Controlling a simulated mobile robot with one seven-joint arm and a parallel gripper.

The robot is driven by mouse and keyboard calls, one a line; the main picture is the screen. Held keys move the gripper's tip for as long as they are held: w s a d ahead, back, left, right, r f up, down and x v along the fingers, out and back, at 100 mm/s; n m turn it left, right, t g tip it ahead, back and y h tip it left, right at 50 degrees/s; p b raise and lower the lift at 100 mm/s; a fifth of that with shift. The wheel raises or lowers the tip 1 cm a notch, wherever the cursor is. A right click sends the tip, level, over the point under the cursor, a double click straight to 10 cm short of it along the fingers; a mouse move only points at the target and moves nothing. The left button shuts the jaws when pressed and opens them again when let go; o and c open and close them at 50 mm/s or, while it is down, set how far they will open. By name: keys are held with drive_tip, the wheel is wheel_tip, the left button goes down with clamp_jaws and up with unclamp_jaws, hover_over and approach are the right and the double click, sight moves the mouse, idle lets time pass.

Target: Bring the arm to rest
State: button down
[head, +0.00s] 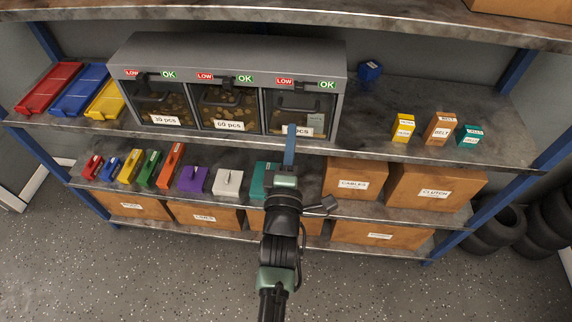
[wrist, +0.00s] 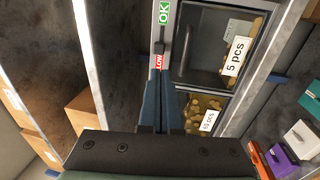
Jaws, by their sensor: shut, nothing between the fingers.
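My arm reaches up from the bottom of the head view. My gripper (head: 291,128) is shut and empty, its blue fingers together. In the head view it overlaps the lower part of the right bin of a grey cabinet (head: 230,50) and covers part of that bin's "pcs" label. In the wrist view the shut fingers (wrist: 161,78) point at the cabinet's front (wrist: 156,30), near a red LOW tag and a green OK tag. I cannot tell whether the fingertips touch it.
The cabinet stands on a shelf (head: 385,120) with coloured trays (head: 60,90) on its left and small boxes (head: 440,128) on its right. Below are coloured cases (head: 194,180) and cardboard boxes (head: 354,178). Another shelf (head: 300,12) runs above. Tyres (head: 500,228) stand at the right.

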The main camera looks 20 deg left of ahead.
drive_tip(key=shift+s+d+r+b, duration=0.1)
drive_tip(key=shift+s+d, duration=0.2)
drive_tip(key=shift+s, duration=0.6)
drive_tip(key=shift+s+d+r+b, duration=0.15)
drive_tip(key=shift+s+d, duration=0.1)
drive_tip(key=shift+s, duration=0.65)
drive_tip(key=shift+s+d+r+b, duration=0.1)
drive_tip(key=shift+s+d, duration=0.2)
drive_tip(key=shift+s, duration=0.6)
